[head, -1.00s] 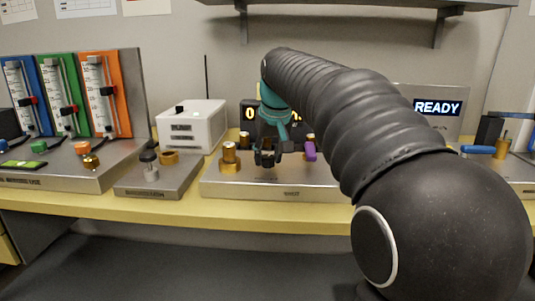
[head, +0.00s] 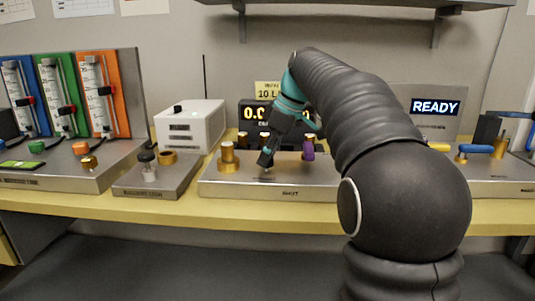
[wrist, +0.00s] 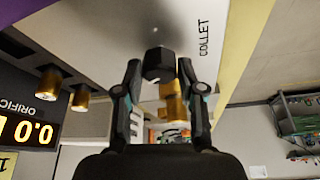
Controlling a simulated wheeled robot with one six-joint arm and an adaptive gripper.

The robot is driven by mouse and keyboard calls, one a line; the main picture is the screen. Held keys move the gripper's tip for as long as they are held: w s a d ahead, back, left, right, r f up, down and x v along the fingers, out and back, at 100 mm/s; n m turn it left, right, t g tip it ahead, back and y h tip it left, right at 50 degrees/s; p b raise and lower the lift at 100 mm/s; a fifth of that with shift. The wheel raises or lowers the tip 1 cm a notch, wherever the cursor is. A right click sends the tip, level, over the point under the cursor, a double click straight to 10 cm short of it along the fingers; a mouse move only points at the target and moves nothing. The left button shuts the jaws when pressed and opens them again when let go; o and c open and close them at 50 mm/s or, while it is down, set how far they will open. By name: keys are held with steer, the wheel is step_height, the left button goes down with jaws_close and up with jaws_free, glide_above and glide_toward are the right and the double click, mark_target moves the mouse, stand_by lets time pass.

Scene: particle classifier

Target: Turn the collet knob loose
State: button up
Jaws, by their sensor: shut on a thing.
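The collet knob (wrist: 158,64) is a small dark faceted knob beside the printed word COLLET on the metal panel (head: 212,189). My gripper (wrist: 159,72) has a finger on each side of it and is shut on it. In the head view my gripper (head: 266,160) leans, its tips low over the middle of the panel. The fingers hide the knob there. How far the knob is turned cannot be told.
A brass post (head: 228,158) stands left of my gripper. Brass fittings (head: 242,139) and a purple-bodied one (head: 308,150) stand close behind and to the right. A lit orange display (head: 255,113) is behind. A white box (head: 190,125) stands to the left.

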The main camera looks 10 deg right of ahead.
steer(key=n+g, duration=0.1)
steer(key=n, duration=0.1)
steer(key=n+g, duration=0.1)
steer(key=n, duration=0.2)
steer(key=shift+w+n+y, duration=0.15)
steer(key=shift+n+y, duration=0.15)
steer(key=n+g, duration=0.2)
steer(key=n, duration=0.3)
steer(key=shift+w, duration=0.1)
stand_by(0.3)
steer(key=o, duration=1.1)
steer(key=shift+o, duration=0.2)
